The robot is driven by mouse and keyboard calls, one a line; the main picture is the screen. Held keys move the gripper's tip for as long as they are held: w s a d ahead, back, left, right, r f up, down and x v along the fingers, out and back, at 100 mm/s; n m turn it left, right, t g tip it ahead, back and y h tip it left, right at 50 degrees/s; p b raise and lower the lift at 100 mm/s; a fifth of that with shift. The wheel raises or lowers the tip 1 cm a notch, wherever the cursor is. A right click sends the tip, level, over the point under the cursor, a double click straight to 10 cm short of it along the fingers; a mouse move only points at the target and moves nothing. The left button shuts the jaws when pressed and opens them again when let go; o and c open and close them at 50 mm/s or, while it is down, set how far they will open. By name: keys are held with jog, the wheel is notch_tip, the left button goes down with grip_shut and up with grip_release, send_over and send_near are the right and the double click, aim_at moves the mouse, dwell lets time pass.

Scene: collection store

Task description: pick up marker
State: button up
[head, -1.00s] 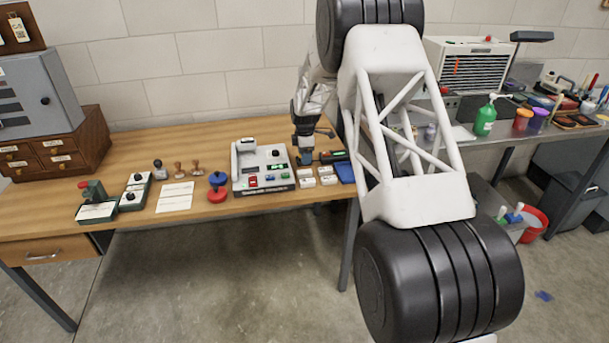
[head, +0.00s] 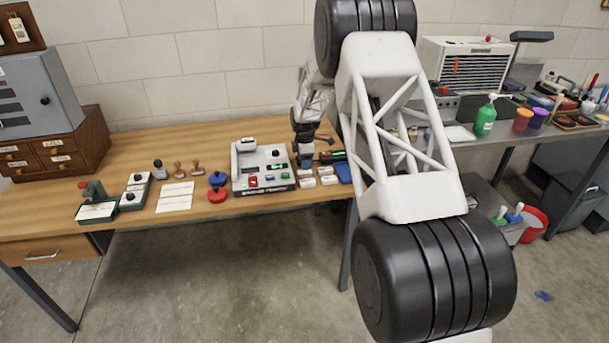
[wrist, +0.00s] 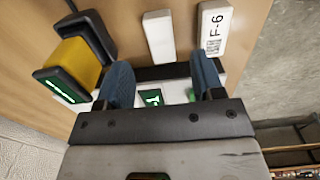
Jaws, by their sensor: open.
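My gripper (wrist: 158,90) is open, its two blue fingertips apart; in the head view it (head: 305,161) is low over the right part of the table. Between and below the fingers in the wrist view is a white piece with small green labels (wrist: 151,98), partly hidden by the gripper. I cannot tell which thing is the marker. A dark bar with a green patch (head: 333,156) lies just right of the gripper in the head view. In the wrist view a yellow and black block with a green label (wrist: 78,62) is left of the fingers.
A white and grey device (head: 262,168) stands close on the left. Stamps and a red-and-blue knob (head: 217,187) are farther left. The table behind is mostly clear.

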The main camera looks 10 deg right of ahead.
aim_at(304, 174)
jog(key=shift+f, duration=2.6)
jog(key=c, duration=1)
